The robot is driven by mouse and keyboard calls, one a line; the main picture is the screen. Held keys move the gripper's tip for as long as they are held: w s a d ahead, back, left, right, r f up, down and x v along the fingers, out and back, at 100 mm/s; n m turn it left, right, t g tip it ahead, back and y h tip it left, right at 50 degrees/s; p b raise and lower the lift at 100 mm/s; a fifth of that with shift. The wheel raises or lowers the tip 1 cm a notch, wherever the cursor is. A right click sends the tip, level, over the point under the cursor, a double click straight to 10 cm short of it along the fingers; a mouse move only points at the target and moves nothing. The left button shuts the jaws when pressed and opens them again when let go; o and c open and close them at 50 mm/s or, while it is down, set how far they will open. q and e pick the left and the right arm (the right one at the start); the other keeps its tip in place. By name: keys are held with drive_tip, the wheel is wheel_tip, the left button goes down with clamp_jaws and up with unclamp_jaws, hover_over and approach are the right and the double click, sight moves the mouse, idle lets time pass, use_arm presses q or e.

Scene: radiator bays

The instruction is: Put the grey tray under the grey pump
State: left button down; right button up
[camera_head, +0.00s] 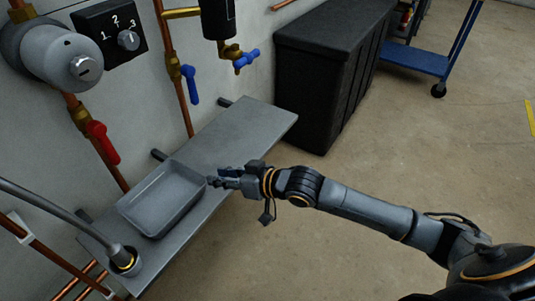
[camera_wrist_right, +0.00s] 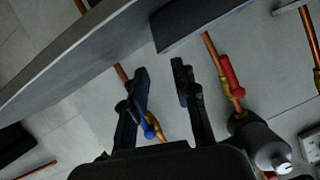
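The grey tray (camera_head: 185,210) is a shallow, empty-looking rectangle on the grey shelf (camera_head: 245,125), toward its near end. It also shows at the top of the right wrist view (camera_wrist_right: 195,22). The grey pump (camera_head: 58,50) is a round body on the wall, above and left of the tray; a grey body like it shows in the right wrist view (camera_wrist_right: 262,148). My right gripper (camera_head: 214,180) is at the tray's right side. Its fingers are apart with nothing visible between them (camera_wrist_right: 160,70). I cannot tell whether they touch the tray. My left gripper is not in view.
Red (camera_head: 103,142) and blue (camera_head: 191,85) valve handles project above the shelf. A black bin (camera_head: 325,75) stands beyond it. The floor to the right is mostly clear.

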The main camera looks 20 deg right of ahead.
drive_tip(key=s+d+f+m+g+h, duration=0.1)
drive_tip(key=s+d+f+g+h, duration=0.1)
drive_tip(key=s, duration=0.6)
drive_tip(key=s+d+f+m+g+h, duration=0.1)
drive_tip(key=s+d+f+h, duration=0.3)
drive_tip(key=s+f, duration=0.5)
drive_tip(key=s+d+f+m+g+h, duration=0.1)
drive_tip(key=s+d+f+g+h, duration=0.2)
drive_tip(key=s+d+f, duration=0.2)
drive_tip(key=s+d, duration=0.2)
drive_tip(key=s, duration=0.2)
drive_tip(key=shift+f+g, duration=0.25)
drive_tip(key=shift+g, duration=0.15)
drive_tip(key=shift+w, duration=0.1)
